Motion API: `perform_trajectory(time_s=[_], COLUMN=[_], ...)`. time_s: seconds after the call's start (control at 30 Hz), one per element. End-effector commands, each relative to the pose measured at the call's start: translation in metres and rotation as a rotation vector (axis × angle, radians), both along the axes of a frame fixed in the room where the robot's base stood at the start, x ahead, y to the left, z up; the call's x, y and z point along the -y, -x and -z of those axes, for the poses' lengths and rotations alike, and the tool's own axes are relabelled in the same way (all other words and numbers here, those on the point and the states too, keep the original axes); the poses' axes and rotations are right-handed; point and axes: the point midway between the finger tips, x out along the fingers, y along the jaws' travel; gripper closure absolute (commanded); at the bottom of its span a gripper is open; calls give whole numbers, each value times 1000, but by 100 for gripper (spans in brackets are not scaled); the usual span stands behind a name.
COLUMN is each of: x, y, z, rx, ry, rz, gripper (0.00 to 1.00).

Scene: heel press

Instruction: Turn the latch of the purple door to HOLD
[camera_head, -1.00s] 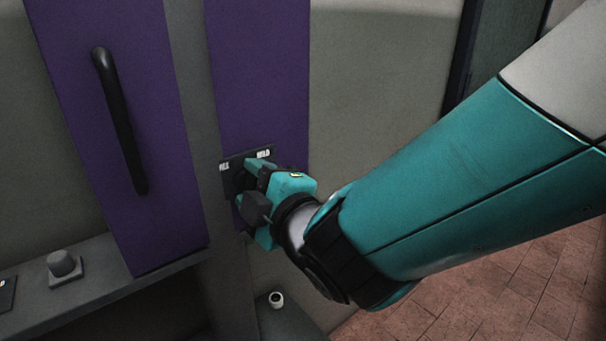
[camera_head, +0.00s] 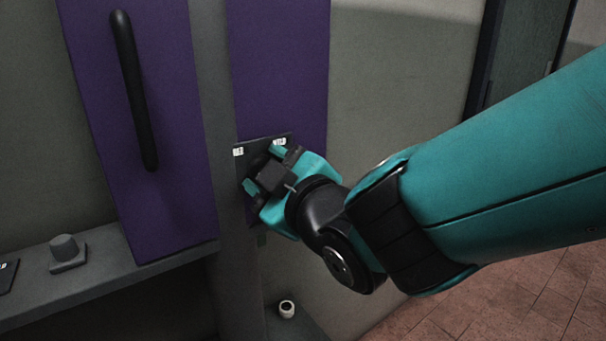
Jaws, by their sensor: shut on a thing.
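The purple door (camera_head: 285,60) shows as a panel to the right of a grey post, with another purple panel (camera_head: 165,130) with a long black handle (camera_head: 135,95) to the left. A dark latch plate (camera_head: 262,142) sits on the right panel. It has two small white labels, one at its upper left and one at its upper right; the lettering is too small to read now. My teal gripper (camera_head: 262,178) is at the plate, shut on the latch. The latch is mostly hidden behind the fingers, so its exact angle cannot be told.
A grey ledge (camera_head: 110,272) runs below the left panel, with a grey knob-like block (camera_head: 66,252) on it. A small white cup-like thing (camera_head: 287,309) stands low beneath the plate. Tiled floor (camera_head: 500,310) lies at the lower right.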

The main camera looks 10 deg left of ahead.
Motion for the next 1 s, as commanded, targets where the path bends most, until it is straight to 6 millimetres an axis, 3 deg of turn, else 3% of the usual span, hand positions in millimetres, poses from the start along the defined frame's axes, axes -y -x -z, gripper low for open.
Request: perform_trajectory(time_s=[0.23,0.27,0.33,0.37,0.73,1.0], x=[0,0,0,0,6,49], y=[0,0,0,0,5,43], z=[2,2,2,2,1,3], rx=[-5,-5,-4,-4,1,1], ry=[4,4,4,4,1,2], rz=[1,1,0,0,0,-4], gripper=[75,44,28,26,26,26])
